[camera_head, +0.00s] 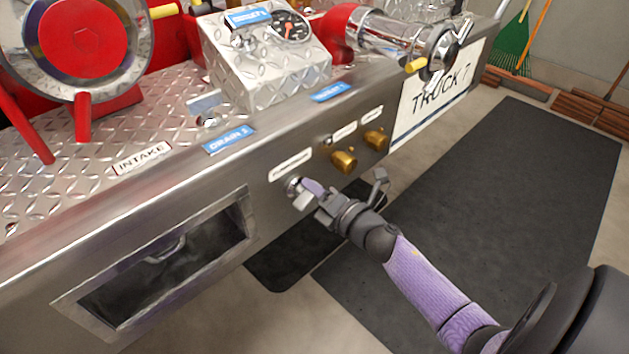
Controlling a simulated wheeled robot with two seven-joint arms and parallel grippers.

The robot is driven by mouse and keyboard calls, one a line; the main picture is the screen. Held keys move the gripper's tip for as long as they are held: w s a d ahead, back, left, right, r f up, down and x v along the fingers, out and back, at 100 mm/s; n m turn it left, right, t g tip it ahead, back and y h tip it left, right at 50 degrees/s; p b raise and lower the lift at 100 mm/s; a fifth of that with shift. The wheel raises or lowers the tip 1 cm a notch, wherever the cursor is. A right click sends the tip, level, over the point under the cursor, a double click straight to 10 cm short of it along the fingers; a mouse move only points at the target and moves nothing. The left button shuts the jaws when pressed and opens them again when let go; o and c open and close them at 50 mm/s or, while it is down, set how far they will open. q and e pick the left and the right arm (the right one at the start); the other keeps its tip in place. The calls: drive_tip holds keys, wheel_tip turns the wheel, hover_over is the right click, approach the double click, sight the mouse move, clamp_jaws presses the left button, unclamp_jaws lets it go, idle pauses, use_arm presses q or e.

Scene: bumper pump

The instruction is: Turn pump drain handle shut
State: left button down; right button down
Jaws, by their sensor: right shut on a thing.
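A round silver fitting (293,186) sits on the front steel panel, below a white label (290,165) too small to read surely. My right gripper (314,195) is at this fitting, shut on the small handle there. Its fingers hide most of the handle, so its angle is hard to tell. My right arm reaches in from the lower right. My left gripper is not in view.
Two brass fittings (344,161) stick out just right of my right gripper. An open recess (170,262) lies in the panel to the left. Above are a blue DRAIN sign (228,140), a gauge box (265,60) and a red-and-chrome valve (385,35). Dark mats (480,190) cover the floor.

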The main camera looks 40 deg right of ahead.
drive_tip(key=m, duration=0.2)
drive_tip(key=f+m+p, duration=0.1)
drive_tip(key=shift+a+m, duration=0.1)
drive_tip(key=shift+m, duration=0.3)
drive_tip(key=shift+f+m, duration=0.1)
drive_tip(key=shift+m, duration=0.3)
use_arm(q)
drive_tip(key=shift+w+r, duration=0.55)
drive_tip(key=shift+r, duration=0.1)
use_arm(e)
drive_tip(key=shift+f+m, duration=0.1)
drive_tip(key=shift+m, duration=0.4)
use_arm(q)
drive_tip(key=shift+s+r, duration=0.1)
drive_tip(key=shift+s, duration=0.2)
use_arm(e)
drive_tip(key=c, duration=1)
unclamp_jaws()
use_arm(q)
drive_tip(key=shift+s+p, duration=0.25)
drive_tip(key=shift+p, duration=0.05)
use_arm(e)
drive_tip(key=o, duration=0.4)
drive_tip(key=shift+c, duration=0.2)
drive_tip(key=shift+r, duration=0.2)
